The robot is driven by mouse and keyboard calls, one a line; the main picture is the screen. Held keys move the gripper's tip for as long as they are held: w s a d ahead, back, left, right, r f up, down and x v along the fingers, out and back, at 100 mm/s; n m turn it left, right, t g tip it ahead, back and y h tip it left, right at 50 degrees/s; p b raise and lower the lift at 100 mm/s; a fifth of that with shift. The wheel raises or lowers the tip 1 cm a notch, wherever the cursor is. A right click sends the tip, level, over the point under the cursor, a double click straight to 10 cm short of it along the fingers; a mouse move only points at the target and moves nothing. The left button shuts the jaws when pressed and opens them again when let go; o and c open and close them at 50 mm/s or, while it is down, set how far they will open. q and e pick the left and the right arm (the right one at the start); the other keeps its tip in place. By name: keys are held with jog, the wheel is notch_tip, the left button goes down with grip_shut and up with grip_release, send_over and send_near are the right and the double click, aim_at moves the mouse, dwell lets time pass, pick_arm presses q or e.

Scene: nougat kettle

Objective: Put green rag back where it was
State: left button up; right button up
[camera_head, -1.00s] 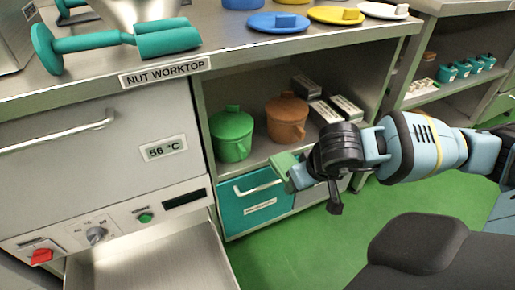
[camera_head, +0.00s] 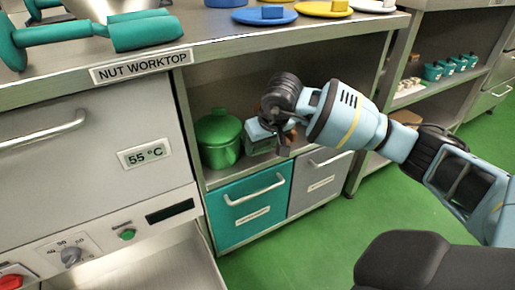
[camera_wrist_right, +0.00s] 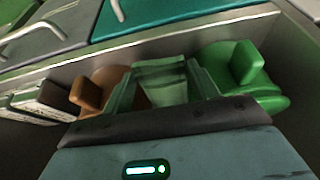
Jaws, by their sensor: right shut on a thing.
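My right gripper (camera_head: 262,138) reaches into the open shelf under the worktop, beside the green pot (camera_head: 217,140). It is shut on the green rag (camera_head: 259,148), which also shows between the fingers in the right wrist view (camera_wrist_right: 160,78). In the head view my arm hides most of the brown pot. I cannot tell whether the rag touches the shelf. My left gripper is not in view.
A teal drawer (camera_head: 248,205) and a grey drawer (camera_head: 318,182) are below the shelf. Boxes (camera_wrist_right: 42,98) stand beside the brown pot. Above, the worktop edge (camera_head: 290,48) overhangs the shelf.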

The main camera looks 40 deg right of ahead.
jog(key=shift+w+d, duration=0.2)
jog(key=shift+w, duration=0.6)
jog(key=shift+f+b, duration=1)
jog(key=shift+f, duration=0.75)
jog(key=shift+f, duration=0.2)
jog(key=o, duration=0.9)
jog(key=shift+r, duration=0.1)
jog(key=shift+s+r, duration=0.1)
jog(key=shift+r, duration=0.35)
jog(key=p+v, duration=0.4)
jog(key=v, duration=0.7)
jog(key=shift+s+r, duration=0.15)
jog(key=shift+r, duration=0.05)
